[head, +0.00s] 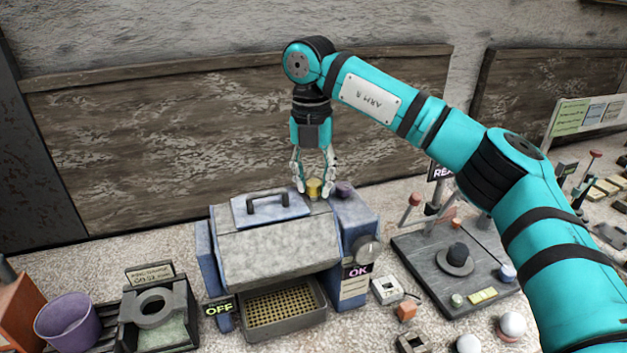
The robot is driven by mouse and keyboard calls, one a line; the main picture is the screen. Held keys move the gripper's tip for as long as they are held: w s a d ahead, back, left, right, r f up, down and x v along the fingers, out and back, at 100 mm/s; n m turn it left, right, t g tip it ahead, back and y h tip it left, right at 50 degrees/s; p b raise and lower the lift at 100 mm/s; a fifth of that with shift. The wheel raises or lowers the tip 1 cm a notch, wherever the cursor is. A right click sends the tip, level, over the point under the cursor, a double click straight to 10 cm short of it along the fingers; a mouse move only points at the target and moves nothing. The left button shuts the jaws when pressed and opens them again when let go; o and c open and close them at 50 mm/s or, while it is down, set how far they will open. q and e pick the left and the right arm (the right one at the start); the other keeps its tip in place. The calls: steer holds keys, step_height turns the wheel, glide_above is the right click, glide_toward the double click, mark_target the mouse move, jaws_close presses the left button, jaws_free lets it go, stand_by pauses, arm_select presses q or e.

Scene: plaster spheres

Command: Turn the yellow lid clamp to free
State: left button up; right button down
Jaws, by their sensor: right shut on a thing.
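The yellow lid clamp (314,188) is a small yellow knob on top of the blue-grey machine (205,250), near the right end of its lid (270,245). My right gripper (314,190) points straight down from above, shut on the yellow clamp with a finger on each side. A purple knob (344,189) stands just right of the clamp. The clamp's turn position is too small to read. My left gripper is not in view.
The lid has a dark handle (268,199) left of the clamp. A tray (320,312) sits in the machine's front opening, with OFF (219,309) and OK (358,270) signs. A purple bucket (70,322) stands left. A dark board (410,262) with knobs lies right.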

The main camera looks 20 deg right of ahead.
mark_target(312, 182)
stand_by(0.5)
steer(key=c, duration=1)
jaws_free()
steer(key=shift+r, duration=0.1)
step_height(312, 182, up, 12)
steer(key=shift+a+f, duration=0.1)
steer(key=shift+a, duration=0.05)
